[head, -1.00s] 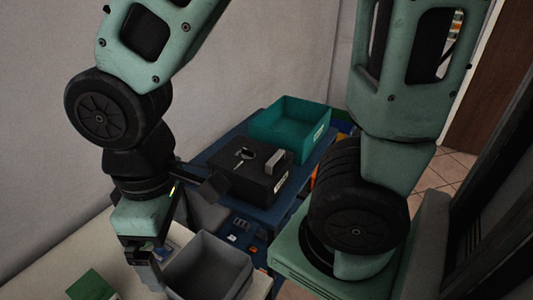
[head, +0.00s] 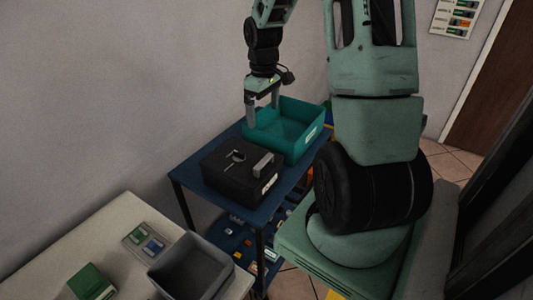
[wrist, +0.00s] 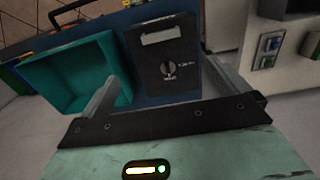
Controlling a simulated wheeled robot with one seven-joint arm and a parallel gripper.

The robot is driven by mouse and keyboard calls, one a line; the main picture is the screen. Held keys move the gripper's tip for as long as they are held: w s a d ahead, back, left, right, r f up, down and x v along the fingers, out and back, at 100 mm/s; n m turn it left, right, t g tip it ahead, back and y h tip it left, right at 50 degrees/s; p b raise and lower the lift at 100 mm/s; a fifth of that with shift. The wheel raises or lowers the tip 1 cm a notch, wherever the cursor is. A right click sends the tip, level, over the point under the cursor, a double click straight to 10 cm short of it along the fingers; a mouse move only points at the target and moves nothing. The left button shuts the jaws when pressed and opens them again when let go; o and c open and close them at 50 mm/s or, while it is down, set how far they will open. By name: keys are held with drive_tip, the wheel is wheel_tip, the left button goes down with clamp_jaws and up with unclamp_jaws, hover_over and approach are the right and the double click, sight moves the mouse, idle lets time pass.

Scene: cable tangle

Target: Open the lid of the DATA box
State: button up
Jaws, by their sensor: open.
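A black box (head: 240,172) with a closed lid sits on the blue table. A grey bar-shaped handle (head: 264,164) and a round knob (head: 237,156) are on its top. Its front has a white label too small to read, so I cannot confirm that it says DATA. The box also shows in the wrist view (wrist: 148,72), with the knob (wrist: 168,69) between my fingers in the picture. My gripper (head: 263,109) is open and empty, fingers pointing down. It is raised behind the black box, by the teal bin's left end, apart from the box.
An open teal bin (head: 311,142) stands beside the black box on the blue table (head: 190,181). A pale table (head: 100,240) in front holds a grey bin (head: 193,281), a green box (head: 93,284) and a small panel (head: 151,242). The wall is close on the left.

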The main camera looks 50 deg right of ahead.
sight(264, 161)
wheel_tip(264, 161, down, 17)
drive_tip(key=shift+f+p, duration=0.1)
drive_tip(key=shift+p, duration=1.15)
drive_tip(key=c, duration=1.2)
